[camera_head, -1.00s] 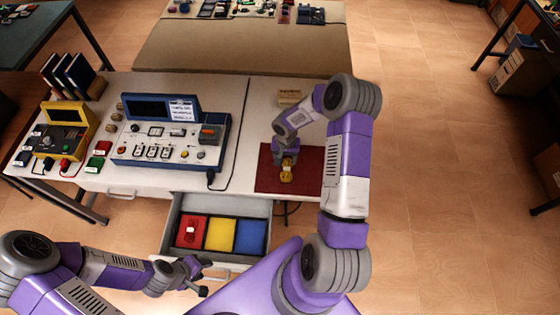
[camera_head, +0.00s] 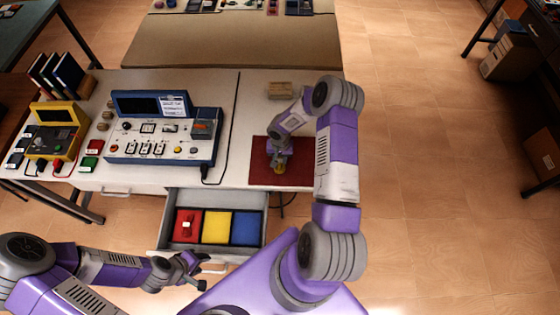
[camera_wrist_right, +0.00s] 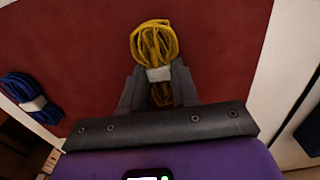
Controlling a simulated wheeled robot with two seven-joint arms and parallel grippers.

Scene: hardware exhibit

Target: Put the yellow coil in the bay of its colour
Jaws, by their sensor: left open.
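The yellow coil (camera_head: 279,169) lies at the dark red mat (camera_head: 262,180) on the right part of the bench. In the right wrist view the yellow coil (camera_wrist_right: 154,42) has a white band around its middle. My right gripper (camera_head: 279,160) is down at it, one finger on each side of the band (camera_wrist_right: 159,75); I cannot tell whether they press on it. The open drawer holds a red bay (camera_head: 180,236), an empty yellow bay (camera_head: 216,228) and an empty blue bay (camera_head: 247,228). My left gripper (camera_head: 199,271) is open and empty by the drawer's front left.
A blue coil (camera_wrist_right: 30,98) lies left of the yellow one in the wrist view. A red coil (camera_head: 187,224) lies in the red bay. A blue instrument (camera_head: 163,135) and a yellow meter (camera_head: 55,133) stand left on the bench. A wooden block (camera_head: 281,91) lies behind the mat.

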